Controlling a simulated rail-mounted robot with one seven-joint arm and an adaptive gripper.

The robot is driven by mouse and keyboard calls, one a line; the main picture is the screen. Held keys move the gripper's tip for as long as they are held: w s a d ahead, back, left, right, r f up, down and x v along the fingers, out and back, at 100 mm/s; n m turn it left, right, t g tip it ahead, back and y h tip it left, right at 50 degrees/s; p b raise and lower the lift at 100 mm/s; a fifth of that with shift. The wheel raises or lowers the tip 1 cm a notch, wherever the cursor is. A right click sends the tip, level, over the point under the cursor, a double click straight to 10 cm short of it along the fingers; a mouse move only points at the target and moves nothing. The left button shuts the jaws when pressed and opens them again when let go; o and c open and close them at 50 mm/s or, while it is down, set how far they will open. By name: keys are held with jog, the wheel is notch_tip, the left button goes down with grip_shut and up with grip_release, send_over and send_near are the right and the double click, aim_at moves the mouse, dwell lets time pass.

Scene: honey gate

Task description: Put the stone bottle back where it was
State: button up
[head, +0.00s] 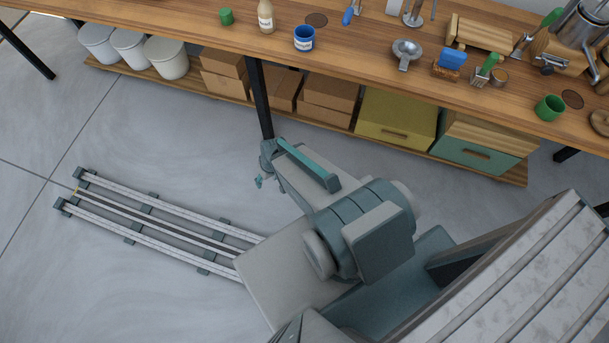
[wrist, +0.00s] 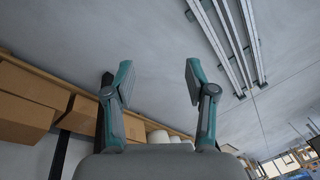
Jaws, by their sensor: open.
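A beige stone-coloured bottle (head: 266,17) with a pale label stands upright on the wooden bench at the back, left of centre in the head view. A dark round patch (head: 316,19) lies on the bench just right of it. My gripper (head: 262,182) is low in front of the bench, well apart from the bottle. In the wrist view my gripper (wrist: 158,72) is open, with nothing between its fingers. The bottle does not show in the wrist view.
A metal funnel-like item (head: 405,50), brushes and a green mug (head: 550,107) stand further right. Boxes and white tubs (head: 166,58) fill the lower shelf. Floor rails (head: 160,225) run left.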

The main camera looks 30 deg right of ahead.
jog(key=s+d+f+g+h, duration=0.1)
jog(key=s+g, duration=0.3)
jog(key=s, duration=0.6)
jog(key=s+d+f+g+h, duration=0.1)
jog(key=s+g, duration=0.2)
jog(key=s, duration=0.8)
jog(key=shift+d+f+g, duration=0.2)
jog(key=shift+d+g, duration=0.15)
jog(key=shift+g, duration=0.05)
